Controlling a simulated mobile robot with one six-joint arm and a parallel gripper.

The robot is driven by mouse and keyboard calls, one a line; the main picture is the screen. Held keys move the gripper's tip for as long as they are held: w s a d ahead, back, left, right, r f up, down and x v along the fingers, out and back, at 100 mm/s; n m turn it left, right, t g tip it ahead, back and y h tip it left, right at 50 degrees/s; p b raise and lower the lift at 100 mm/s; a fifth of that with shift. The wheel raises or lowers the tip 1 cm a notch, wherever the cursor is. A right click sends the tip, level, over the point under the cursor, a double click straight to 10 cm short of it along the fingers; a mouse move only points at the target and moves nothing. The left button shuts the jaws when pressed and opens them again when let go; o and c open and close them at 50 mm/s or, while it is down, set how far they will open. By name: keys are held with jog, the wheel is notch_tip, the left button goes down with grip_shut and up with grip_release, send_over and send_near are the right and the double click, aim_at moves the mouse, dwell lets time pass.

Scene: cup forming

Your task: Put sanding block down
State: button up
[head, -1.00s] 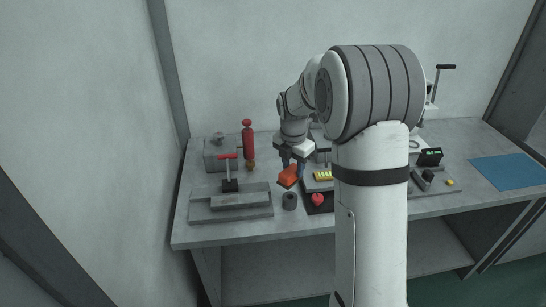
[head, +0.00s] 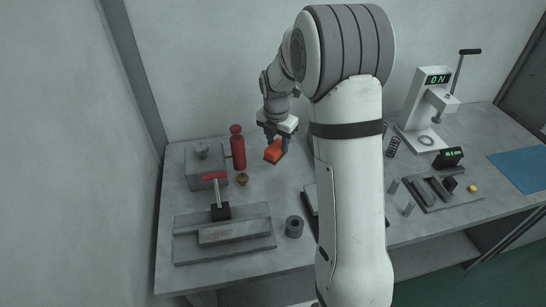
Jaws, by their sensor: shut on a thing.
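The sanding block (head: 273,153) is orange-red with a darker edge. It is held between the fingers of my gripper (head: 275,142), which points down and is shut on it. The block appears to be above the grey workbench (head: 270,190), to the right of the red cylinder. How far it is above the bench is hard to tell. My arm hides part of the bench behind and to the right of it.
The red cylinder (head: 238,150) and a small brass piece (head: 243,179) stand just left of the block. A red-handled fixture (head: 222,236) and a dark ring (head: 294,227) are in front. A press (head: 425,112) reading "ON" stands right. A blue mat (head: 522,170) lies far right.

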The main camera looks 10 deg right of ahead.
aim_at(277, 156)
jog(key=shift+a+f, duration=0.1)
jog(key=shift+f, duration=2.9)
jog(key=shift+f, duration=0.15)
jog(key=o, duration=1.3)
